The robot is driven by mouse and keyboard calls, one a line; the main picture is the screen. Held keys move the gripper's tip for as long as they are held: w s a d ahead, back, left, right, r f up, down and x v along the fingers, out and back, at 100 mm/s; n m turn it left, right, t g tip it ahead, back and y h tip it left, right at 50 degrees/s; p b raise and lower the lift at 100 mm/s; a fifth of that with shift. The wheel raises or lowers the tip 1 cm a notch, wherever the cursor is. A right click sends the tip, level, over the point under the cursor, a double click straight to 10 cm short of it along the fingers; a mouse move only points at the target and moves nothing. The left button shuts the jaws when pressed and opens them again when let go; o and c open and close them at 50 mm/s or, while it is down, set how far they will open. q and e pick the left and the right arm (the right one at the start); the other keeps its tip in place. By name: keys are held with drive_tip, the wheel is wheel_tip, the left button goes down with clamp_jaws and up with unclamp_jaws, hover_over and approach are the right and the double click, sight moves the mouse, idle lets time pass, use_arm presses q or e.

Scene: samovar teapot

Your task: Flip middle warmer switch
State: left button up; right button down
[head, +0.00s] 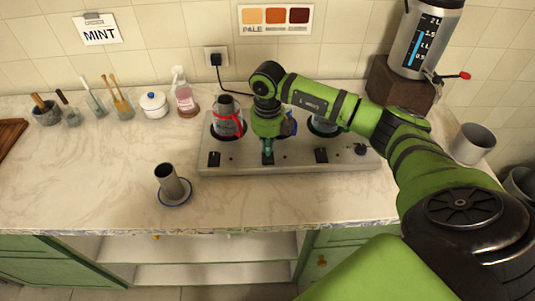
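The grey warmer unit (235,165) stands on the counter with three warming spots in a row and dark switches along its front. The left switch (214,159) and the right switch (321,156) show clearly. My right gripper (268,153) reaches down over the middle of the unit, its narrow tip at the middle switch. The tip hides most of that switch; I cannot tell whether they touch, which way the switch is set, or whether the fingers are open. My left gripper is not in view.
A pot with a red band (228,118) stands on the left spot and a glass vessel (323,124) on the right one. A blue item (291,126) shows partly behind my wrist.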

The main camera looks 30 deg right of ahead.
drive_tip(key=shift+r+p, duration=0.45)
drive_tip(key=shift+r, duration=0.3)
drive_tip(key=shift+r+p, duration=1.7)
drive_tip(key=shift+r, duration=1)
drive_tip(key=shift+f, duration=0.1)
